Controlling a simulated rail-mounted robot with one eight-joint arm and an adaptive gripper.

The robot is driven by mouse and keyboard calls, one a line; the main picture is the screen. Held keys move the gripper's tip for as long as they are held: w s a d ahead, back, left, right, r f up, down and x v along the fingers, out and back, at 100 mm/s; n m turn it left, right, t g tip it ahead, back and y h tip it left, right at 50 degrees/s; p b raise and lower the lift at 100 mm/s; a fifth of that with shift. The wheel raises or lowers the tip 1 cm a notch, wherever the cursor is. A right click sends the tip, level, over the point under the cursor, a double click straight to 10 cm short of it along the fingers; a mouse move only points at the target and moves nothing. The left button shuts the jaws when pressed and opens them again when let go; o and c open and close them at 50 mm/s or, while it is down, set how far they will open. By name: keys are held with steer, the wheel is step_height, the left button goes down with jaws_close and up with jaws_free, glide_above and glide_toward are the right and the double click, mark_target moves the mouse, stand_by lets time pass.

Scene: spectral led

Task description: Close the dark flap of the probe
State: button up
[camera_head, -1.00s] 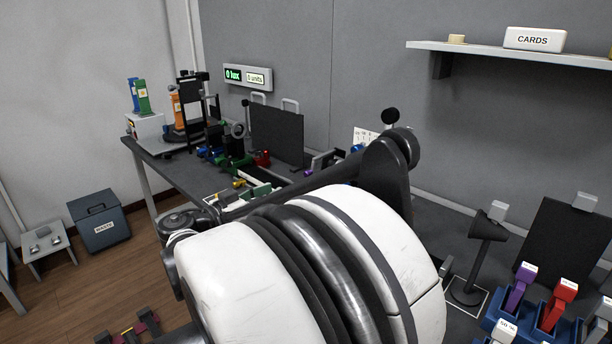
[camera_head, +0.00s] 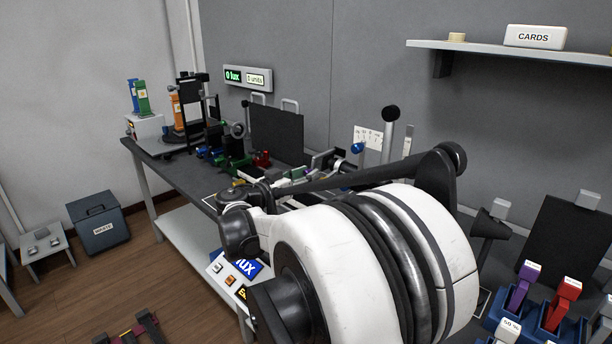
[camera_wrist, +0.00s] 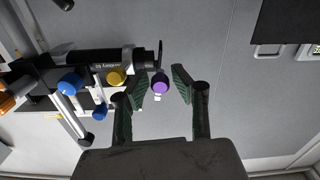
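In the wrist view my gripper (camera_wrist: 158,86) is open, its two green-padded fingers apart with nothing held between them. A purple knob (camera_wrist: 161,83) shows between the fingertips; its depth relative to them is unclear. A black cylinder with a silver end (camera_wrist: 105,59), which looks like the probe, lies across the upper left of the wrist view. A thin dark plate (camera_wrist: 160,54) stands at its right end and may be the flap; I cannot tell whether it is open. In the head view my arm hides the gripper.
A blue knob (camera_wrist: 69,83) and a yellow knob (camera_wrist: 116,76) sit left of the fingers. In the head view, a black panel (camera_head: 276,134) and a lux display (camera_head: 247,77) are at the back. A blue rack (camera_head: 507,318) with coloured handles stands at right.

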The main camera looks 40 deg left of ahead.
jaws_close()
steer(key=shift+d+n, duration=0.25)
steer(key=shift+n, duration=0.45)
jaws_free()
steer(key=shift+s, duration=0.1)
steer(key=s+a, duration=0.1)
steer(key=s, duration=1)
steer(key=shift+s+a, duration=0.25)
steer(key=shift+s, duration=0.15)
steer(key=shift+w, duration=0.1)
